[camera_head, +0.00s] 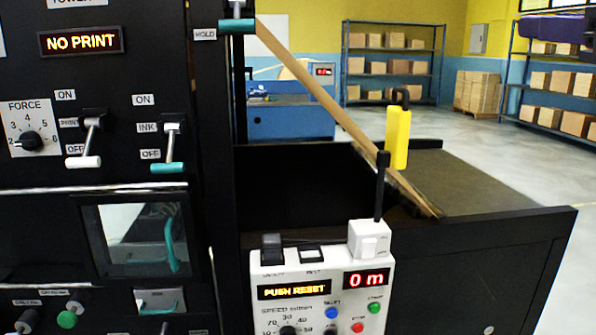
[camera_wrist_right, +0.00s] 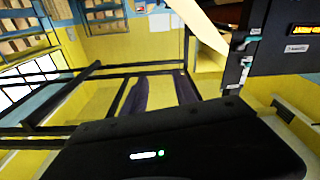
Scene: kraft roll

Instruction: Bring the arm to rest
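I cannot make out the fingers of my right gripper with certainty in either view. In the right wrist view, a black body with a small lit display and green light fills the bottom; it looks like part of my right arm. Two dark purple upright shapes show above its edge, and I cannot tell whether they belong to the gripper. My left gripper does not show. The machine's NO PRINT display (camera_head: 81,41) is lit. The white control box (camera_head: 318,272) shows PUSH RESET and 0 m. A brown paper strip (camera_head: 320,95) slants from the HOLD lever (camera_head: 238,27) to the black bed.
The black machine bed (camera_head: 480,232) fills the lower right, with a yellow handle (camera_head: 397,138) and a black upright lever (camera_head: 382,180). A teal-tipped INK lever (camera_head: 168,150) sticks out of the panel. Shelves with boxes (camera_head: 395,65) stand far behind; the grey floor there is open.

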